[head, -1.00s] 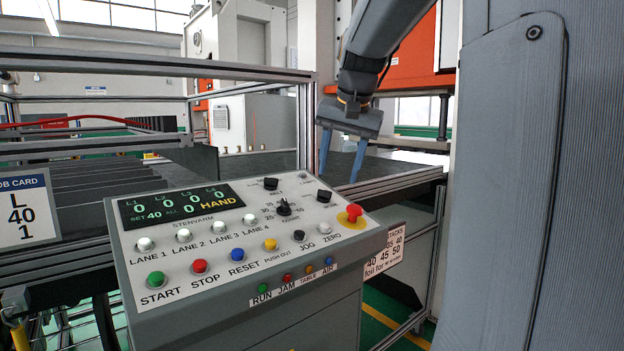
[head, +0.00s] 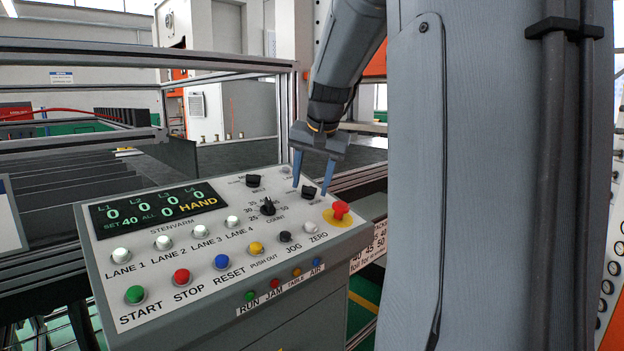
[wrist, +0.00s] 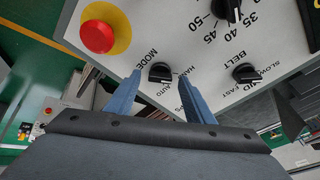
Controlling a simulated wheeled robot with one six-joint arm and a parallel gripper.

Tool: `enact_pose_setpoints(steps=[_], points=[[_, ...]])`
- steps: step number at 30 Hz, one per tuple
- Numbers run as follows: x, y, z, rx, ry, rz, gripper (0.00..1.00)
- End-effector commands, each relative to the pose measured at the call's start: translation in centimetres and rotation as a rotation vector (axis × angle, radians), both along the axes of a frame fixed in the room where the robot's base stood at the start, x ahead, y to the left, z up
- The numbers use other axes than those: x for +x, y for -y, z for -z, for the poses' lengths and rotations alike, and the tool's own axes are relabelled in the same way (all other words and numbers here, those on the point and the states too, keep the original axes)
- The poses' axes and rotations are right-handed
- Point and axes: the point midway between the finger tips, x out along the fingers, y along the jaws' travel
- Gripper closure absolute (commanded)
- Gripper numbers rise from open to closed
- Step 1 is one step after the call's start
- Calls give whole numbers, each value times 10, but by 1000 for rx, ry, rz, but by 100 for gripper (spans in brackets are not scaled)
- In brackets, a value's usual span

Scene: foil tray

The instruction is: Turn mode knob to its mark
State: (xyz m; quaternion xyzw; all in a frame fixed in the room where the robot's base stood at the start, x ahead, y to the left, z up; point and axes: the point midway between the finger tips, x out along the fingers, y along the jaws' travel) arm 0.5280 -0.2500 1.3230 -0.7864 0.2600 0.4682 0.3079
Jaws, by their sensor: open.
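The mode knob (wrist: 161,73) is a small black knob on the grey control panel (head: 146,239). In the wrist view it lies between my two fingertips, beside the MODE, HAND and AUTO lettering. In the head view the mode knob (head: 308,193) is near the red emergency button. My gripper (head: 311,188) is open with blue fingers pointing down at the knob. It also shows in the wrist view (wrist: 159,76), one finger on each side of the knob. I see no clear contact, and the remaining height is hard to tell. The knob's exact pointer direction is unclear. The display (head: 158,210) reads HAND.
The red emergency button (head: 340,209) on its yellow base sits close to the right of the mode knob. The count knob (head: 267,207) and belt knob (head: 253,181) are to the left. Several coloured push buttons fill the panel's front. A metal frame stands behind the panel.

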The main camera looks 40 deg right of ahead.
Motion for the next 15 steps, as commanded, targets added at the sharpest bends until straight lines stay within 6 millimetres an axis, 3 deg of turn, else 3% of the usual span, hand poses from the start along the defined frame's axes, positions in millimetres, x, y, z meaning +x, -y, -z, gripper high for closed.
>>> enact_pose_setpoints(steps=[7, 14, 15], points=[[0, 0, 1, 0, 0, -1, 53], [0, 0, 1, 0, 0, -1, 92], [0, 0, 1, 0, 0, -1, 93]])
